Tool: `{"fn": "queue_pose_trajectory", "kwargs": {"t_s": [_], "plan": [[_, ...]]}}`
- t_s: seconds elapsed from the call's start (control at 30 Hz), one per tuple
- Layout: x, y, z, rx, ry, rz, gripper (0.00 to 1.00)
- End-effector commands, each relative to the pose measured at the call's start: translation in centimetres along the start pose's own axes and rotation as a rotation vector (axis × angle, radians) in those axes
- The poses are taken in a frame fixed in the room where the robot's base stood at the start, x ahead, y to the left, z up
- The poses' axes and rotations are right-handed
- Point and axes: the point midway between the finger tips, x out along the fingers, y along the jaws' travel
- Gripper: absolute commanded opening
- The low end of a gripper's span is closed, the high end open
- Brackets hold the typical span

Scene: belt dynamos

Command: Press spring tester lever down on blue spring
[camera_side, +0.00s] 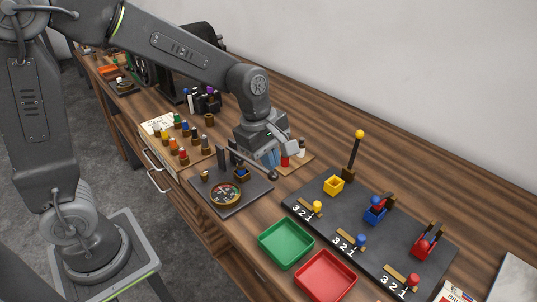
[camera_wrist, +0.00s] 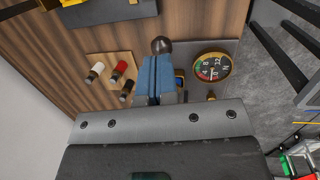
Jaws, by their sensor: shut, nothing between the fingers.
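The spring tester (camera_side: 205,206) is a dark plate with a round dial gauge (camera_side: 226,194); the gauge also shows in the wrist view (camera_wrist: 212,67). Its lever (camera_side: 252,166) slopes down to the right from a dark post to a black ball knob (camera_side: 273,176). The knob also shows in the wrist view (camera_wrist: 162,45), just beyond my fingertips. The blue spring (camera_side: 242,172) sits in a brass holder under the lever, mostly hidden. My gripper (camera_side: 272,160) has blue fingers pressed together, empty, over the lever near its knob end. Whether they touch the lever is unclear. My gripper also shows in the wrist view (camera_wrist: 157,62).
A black board (camera_side: 330,215) with several coloured levers stands to the right. A green tray (camera_side: 286,243) and a red tray (camera_side: 325,275) lie in front of it. A rack of coloured springs or pegs (camera_side: 182,140) is at the left. White and red bottles (camera_side: 301,148) stand behind my gripper.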

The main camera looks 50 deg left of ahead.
Motion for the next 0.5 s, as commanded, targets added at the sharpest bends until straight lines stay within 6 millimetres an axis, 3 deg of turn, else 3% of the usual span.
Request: {"fn": "queue_pose_trajectory", "kwargs": {"t_s": [0.07, 0.3, 0.5], "plan": [[1.6, -0.4, 0.4, 0.006, 0.015, -0.011, 0.00], [4.5, -0.8, 0.7, 0.018, 0.098, -0.007, 0.00], [5.1, -0.9, 0.8, 0.016, 0.096, -0.005, 0.00]]}}
